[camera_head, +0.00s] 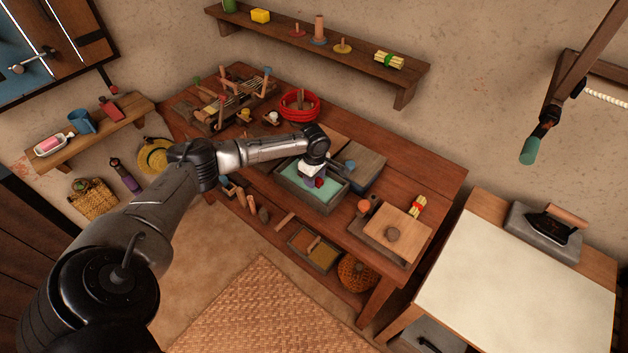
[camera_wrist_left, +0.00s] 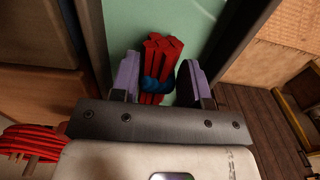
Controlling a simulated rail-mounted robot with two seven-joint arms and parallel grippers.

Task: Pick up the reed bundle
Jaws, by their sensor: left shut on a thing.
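A bundle of red reeds with a blue tie (camera_wrist_left: 158,62) stands between the purple fingers of my left gripper (camera_wrist_left: 157,82) in the left wrist view. The gripper is shut on it. In the head view my left gripper (camera_head: 311,179) reaches down into a grey tray with a pale green inside (camera_head: 318,203), and a bit of the red bundle (camera_head: 320,183) shows beside the fingers. I cannot tell whether the bundle touches the tray floor. My right gripper is not in view.
The tray sits on a wooden workbench (camera_head: 440,172). A red coil (camera_head: 300,104) and a small wooden frame (camera_head: 232,103) stand behind. A pale reed bundle with a red tie (camera_head: 417,207) lies right, another with a green tie (camera_head: 389,60) on the shelf.

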